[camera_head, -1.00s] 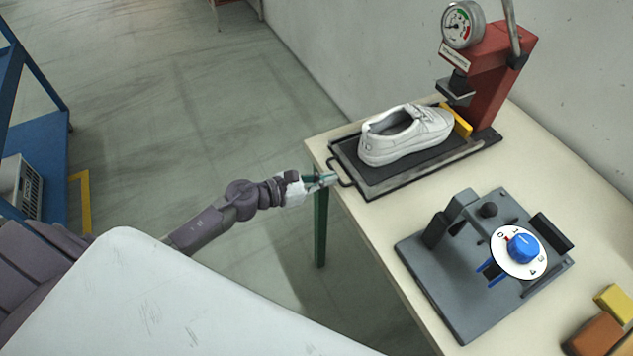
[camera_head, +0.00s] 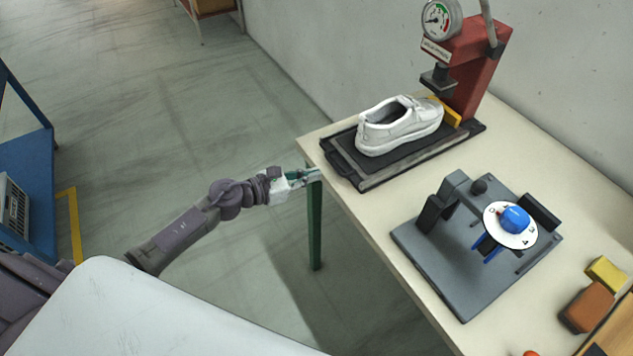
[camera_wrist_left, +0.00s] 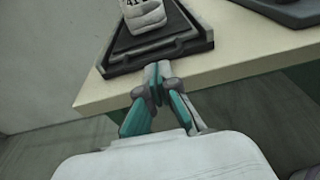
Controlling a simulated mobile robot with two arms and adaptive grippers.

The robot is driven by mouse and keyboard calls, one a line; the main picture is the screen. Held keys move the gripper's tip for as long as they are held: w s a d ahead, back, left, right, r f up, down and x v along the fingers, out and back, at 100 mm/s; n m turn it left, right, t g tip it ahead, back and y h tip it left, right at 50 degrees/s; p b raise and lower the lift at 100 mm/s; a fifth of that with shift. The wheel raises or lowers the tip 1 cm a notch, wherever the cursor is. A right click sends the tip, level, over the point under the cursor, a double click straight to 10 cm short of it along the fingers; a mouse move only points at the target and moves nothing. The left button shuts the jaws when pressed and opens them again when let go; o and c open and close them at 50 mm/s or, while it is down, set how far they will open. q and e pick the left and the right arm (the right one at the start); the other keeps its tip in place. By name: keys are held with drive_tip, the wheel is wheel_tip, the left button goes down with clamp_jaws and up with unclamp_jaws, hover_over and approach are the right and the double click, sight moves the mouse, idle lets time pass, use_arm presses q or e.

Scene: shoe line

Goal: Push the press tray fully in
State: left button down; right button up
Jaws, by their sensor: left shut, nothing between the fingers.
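The dark press tray (camera_head: 373,177) lies on the table under the red press (camera_head: 474,72), with a white shoe (camera_head: 398,128) upright on it. Its handle (camera_head: 336,157) is at the near-left end, close to the table edge. My left gripper (camera_head: 316,174) is shut and empty at the table edge, just short of the tray in the head view. In the left wrist view the closed fingertips (camera_wrist_left: 157,74) point at the tray's front end (camera_wrist_left: 160,57); whether they touch it I cannot tell. My right gripper is not in view.
A grey fixture with a blue knob (camera_head: 515,219) stands on the table (camera_head: 365,205) to the right. A green table leg (camera_head: 314,225) is below my gripper.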

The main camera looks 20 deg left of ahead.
use_arm(q)
drive_tip(key=b+v, duration=0.3)
drive_tip(key=v, duration=0.6)
drive_tip(key=a+f+n+t+y, duration=0.1)
drive_tip(key=a+f+n+y, duration=0.5)
drive_tip(key=f+n, duration=0.75)
drive_tip(key=s+a+f+n+g+y, duration=0.1)
drive_tip(key=s+a+f+n+y, duration=0.1)
drive_tip(key=s+f+n, duration=0.5)
drive_tip(key=s+a+f+n+g+y, duration=0.15)
drive_tip(key=f+n, duration=0.35)
drive_tip(key=f, duration=0.6)
drive_tip(key=s+d+f+n+g, duration=0.2)
drive_tip(key=s+f+n, duration=0.2)
drive_tip(key=s+f, duration=0.25)
drive_tip(key=s+d+f+n+g, duration=0.2)
drive_tip(key=s+f+n+g, duration=0.15)
drive_tip(key=s+f, duration=0.3)
drive_tip(key=s+d+f+n+g, duration=0.2)
drive_tip(key=s+d+f+n, duration=0.1)
drive_tip(key=s, duration=0.6)
drive_tip(key=s+d+f+n+g, duration=0.2)
drive_tip(key=s+d+n, duration=0.3)
drive_tip(key=s, duration=0.4)
drive_tip(key=shift+d+f, duration=0.3)
drive_tip(key=shift+f, duration=0.2)
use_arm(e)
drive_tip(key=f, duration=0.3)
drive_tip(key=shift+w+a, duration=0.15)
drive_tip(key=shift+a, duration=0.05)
